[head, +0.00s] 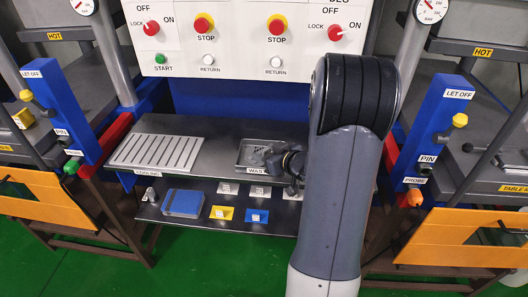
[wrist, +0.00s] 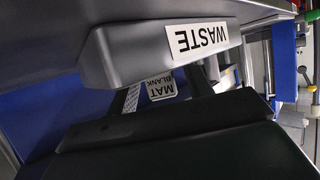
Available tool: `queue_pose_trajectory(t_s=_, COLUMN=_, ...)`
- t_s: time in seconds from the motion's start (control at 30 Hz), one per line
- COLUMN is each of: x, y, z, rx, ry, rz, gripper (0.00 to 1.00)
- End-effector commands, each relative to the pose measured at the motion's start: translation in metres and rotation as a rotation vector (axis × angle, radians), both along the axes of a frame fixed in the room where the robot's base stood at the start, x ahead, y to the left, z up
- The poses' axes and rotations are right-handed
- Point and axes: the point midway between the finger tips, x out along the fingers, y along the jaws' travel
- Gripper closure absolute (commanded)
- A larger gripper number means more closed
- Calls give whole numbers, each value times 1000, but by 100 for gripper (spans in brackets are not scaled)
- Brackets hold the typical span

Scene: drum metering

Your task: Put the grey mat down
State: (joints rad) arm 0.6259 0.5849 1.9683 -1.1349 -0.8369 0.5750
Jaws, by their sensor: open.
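My gripper (head: 272,160) is at the waste tray (head: 240,163) on the bench in the head view, partly hidden by my arm. In the wrist view the waste tray (wrist: 160,48) appears upside down just beyond my gripper (wrist: 165,80), whose fingers are apart. No mat is clearly held between them. A grey patch (head: 258,153) lies inside the waste tray near the fingers; I cannot tell if it is the grey mat. A white "MAT BLANK" label (wrist: 163,86) shows between the fingers, beyond them.
A slotted light plate (head: 158,152) lies on the bench at left. The lower shelf holds a blue block (head: 183,203), a yellow holder (head: 222,213) and a blue holder (head: 257,216). A control panel (head: 240,40) stands behind. Blue posts (head: 435,130) flank the bench.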

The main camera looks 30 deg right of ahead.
Motion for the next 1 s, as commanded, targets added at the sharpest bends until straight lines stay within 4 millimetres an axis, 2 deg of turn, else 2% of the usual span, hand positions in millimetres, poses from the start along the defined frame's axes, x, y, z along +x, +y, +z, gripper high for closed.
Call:
queue_pose_trajectory(t_s=0.3, x=-63, y=-13, z=29, rx=0, ry=-2, rz=-6, gripper=52)
queue_pose_trajectory(t_s=0.5, x=-87, y=-17, z=38, rx=-1, ry=-1, rz=-3, gripper=52)
queue_pose_trajectory(t_s=0.7, x=-95, y=-18, z=40, rx=0, ry=-1, rz=-1, gripper=52)
queue_pose_trajectory(t_s=1.0, x=-95, y=-18, z=40, rx=0, ry=-1, rz=0, gripper=52)
